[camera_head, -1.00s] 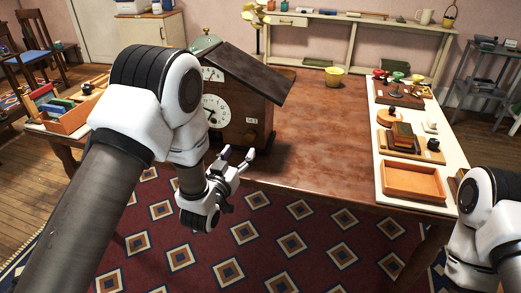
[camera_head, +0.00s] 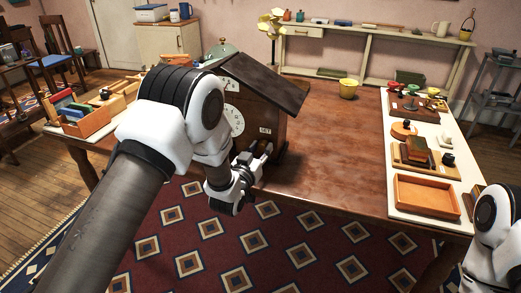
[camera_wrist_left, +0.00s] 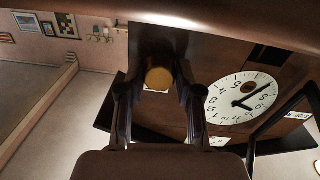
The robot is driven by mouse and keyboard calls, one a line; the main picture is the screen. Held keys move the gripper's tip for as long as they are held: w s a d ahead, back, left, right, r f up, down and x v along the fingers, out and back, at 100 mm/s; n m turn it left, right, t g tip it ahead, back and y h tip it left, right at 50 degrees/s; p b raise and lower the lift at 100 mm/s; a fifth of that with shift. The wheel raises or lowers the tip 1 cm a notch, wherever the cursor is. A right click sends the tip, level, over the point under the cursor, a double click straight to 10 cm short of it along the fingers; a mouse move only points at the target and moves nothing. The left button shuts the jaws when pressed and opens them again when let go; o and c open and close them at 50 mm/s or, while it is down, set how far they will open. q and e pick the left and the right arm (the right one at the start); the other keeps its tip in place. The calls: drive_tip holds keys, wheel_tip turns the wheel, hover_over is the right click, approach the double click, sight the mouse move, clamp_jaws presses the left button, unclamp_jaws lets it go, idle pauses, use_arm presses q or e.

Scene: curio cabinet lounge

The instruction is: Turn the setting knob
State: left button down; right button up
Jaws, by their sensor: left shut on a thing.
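The dark wooden house-shaped clock (camera_head: 262,105) stands on the table's left part, with white dials on its front and a small SET label (camera_head: 265,130) at the lower right. My left gripper (camera_head: 262,155) is at the clock front just below that label and hides most of the setting knob in the head view. In the left wrist view the brass-coloured round knob (camera_wrist_left: 158,74) sits between the two fingers, which are shut on it. A white dial (camera_wrist_left: 240,98) with dark hands shows beside the fingers. My right gripper is out of view; only part of its arm shows at the lower right.
The wooden table (camera_head: 335,150) is bare right of the clock. A white board (camera_head: 399,199) at its right carries an orange tray (camera_head: 427,196) and several small objects. The dark roof overhangs the knob area.

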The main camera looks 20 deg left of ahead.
use_arm(q)
drive_tip(key=shift+m, duration=0.3)
drive_tip(key=m+b, duration=0.1)
drive_tip(key=m, duration=0.4)
drive_tip(key=m+b, duration=0.1)
drive_tip(key=m, duration=0.4)
drive_tip(key=shift+m+y, duration=0.3)
drive_tip(key=shift+m, duration=0.1)
idle(0.5)
drive_tip(key=c, duration=0.8)
unclamp_jaws()
drive_tip(key=shift+o, duration=0.2)
